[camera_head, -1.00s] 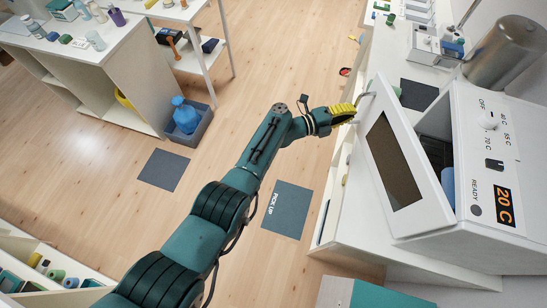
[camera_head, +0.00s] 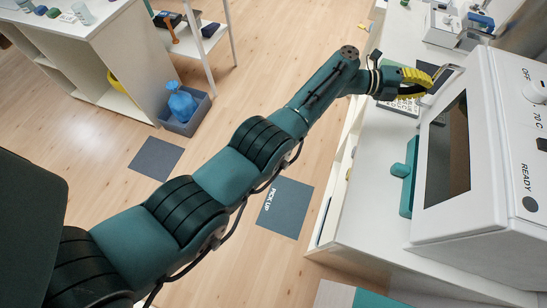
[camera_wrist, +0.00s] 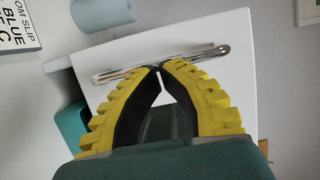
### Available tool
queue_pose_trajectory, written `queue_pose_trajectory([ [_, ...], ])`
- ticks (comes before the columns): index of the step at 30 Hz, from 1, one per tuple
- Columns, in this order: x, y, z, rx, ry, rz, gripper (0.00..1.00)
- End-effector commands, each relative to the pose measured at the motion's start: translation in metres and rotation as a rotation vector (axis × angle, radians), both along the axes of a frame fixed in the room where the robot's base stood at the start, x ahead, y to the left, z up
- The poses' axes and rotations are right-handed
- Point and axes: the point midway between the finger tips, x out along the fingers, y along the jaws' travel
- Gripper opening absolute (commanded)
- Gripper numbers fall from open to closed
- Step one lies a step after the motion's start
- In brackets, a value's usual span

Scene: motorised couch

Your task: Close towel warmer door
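The towel warmer (camera_head: 500,170) is a white box at the right of the head view. Its white door (camera_head: 418,185), with a dark window, lies against the front, and no inside shows; I cannot tell whether a thin gap is left. A metal bar handle (camera_head: 446,72) is at the door's far end; it also shows in the wrist view (camera_wrist: 205,54), across the white door (camera_wrist: 215,30). My gripper (camera_head: 432,78) has yellow ribbed fingers. In the wrist view their tips (camera_wrist: 160,68) meet at the bar, seemingly touching it, not visibly around it.
A teal object (camera_head: 404,172) lies on the white counter (camera_head: 370,215) close before the door. A blue-grey cylinder (camera_wrist: 103,12) shows in the wrist view. Open wooden floor lies left of the counter.

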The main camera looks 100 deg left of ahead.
Motion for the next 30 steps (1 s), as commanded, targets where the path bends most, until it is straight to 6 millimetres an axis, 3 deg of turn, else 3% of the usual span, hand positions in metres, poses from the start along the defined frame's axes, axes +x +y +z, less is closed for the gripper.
queue_pose_trajectory([
  [17, -0.009, -0.004, 0.006, -0.003, 0.003, -0.002, 0.0],
  [23, -0.032, -0.014, 0.01, -0.003, 0.003, -0.009, 0.0],
  [25, -0.051, -0.002, 0.001, 0.001, 0.0, -0.005, 0.0],
  [30, -0.091, 0.017, -0.001, 0.0, 0.0, -0.006, 0.0],
])
